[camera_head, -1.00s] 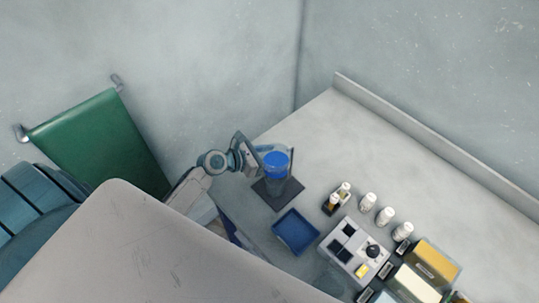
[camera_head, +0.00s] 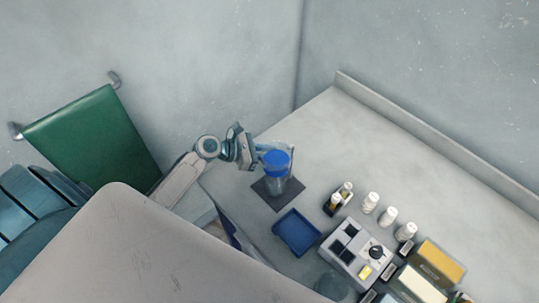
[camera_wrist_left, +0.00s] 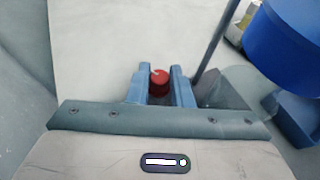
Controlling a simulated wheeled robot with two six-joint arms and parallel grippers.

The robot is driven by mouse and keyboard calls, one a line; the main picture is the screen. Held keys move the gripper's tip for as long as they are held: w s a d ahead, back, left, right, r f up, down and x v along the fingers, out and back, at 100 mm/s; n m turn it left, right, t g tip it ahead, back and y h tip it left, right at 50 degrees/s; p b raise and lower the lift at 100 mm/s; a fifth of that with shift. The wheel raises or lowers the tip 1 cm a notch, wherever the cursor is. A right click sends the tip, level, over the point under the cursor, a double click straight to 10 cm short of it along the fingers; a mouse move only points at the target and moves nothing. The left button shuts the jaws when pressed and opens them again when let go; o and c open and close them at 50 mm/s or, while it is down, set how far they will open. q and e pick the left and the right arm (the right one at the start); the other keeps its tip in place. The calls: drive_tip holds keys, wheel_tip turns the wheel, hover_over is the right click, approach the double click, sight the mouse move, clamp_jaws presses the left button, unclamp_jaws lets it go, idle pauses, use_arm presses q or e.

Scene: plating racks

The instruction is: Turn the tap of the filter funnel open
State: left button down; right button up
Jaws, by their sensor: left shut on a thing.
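The filter funnel (camera_head: 276,158), with a blue top and a clear lower part, stands on a dark square base (camera_head: 291,197) near the table's left edge. It also shows in the left wrist view as a large blue body (camera_wrist_left: 287,42) at the upper right. The red tap knob (camera_wrist_left: 159,84), with a small white mark, sits between the fingers of my left gripper (camera_wrist_left: 161,88), which is shut on it. In the head view my left gripper (camera_head: 256,152) reaches the funnel from the left, and the tap is hidden there. My right gripper is not in view.
A blue tray (camera_head: 297,233) lies in front of the funnel base. A grey device with a black knob (camera_head: 356,250), small bottles (camera_head: 371,202) and yellow boxes (camera_head: 440,262) stand to the right. A thin rod (camera_wrist_left: 212,42) rises beside the tap. The table's back is clear.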

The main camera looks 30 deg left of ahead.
use_arm(q)
drive_tip(key=m+g+h, duration=0.1)
drive_tip(key=m+g+h+b, duration=0.1)
drive_tip(key=m+g, duration=0.2)
drive_tip(key=shift+w+a+m+g+h+b, duration=0.15)
drive_tip(key=shift+w+m+g+h+b, duration=0.15)
drive_tip(key=shift+h+b, duration=0.1)
drive_tip(key=m+g, duration=0.2)
drive_tip(key=g, duration=0.1)
drive_tip(key=shift+w+r+m+h, duration=0.1)
drive_tip(key=shift+w+m+h, duration=0.05)
drive_tip(key=shift+m+h, duration=0.25)
drive_tip(key=shift+r+m+g, duration=0.1)
drive_tip(key=shift+m+g, duration=0.3)
drive_tip(key=shift+g, duration=0.2)
drive_tip(key=shift+w+r+m+g+p, duration=0.1)
drive_tip(key=shift+m+g+p, duration=0.2)
drive_tip(key=shift+m+g, duration=0.15)
drive_tip(key=m+g+p, duration=0.2)
drive_tip(key=p, duration=0.1)
drive_tip(key=shift+r+g+p, duration=0.1)
drive_tip(key=shift+g+p, duration=0.15)
drive_tip(key=shift+p, duration=0.05)
drive_tip(key=shift+w+f+m+g+y+p, duration=0.1)
drive_tip(key=shift+f+m+g+y+p, duration=0.25)
drive_tip(key=shift+m+g+p, duration=0.5)
drive_tip(key=c, duration=1.3)
unclamp_jaws()
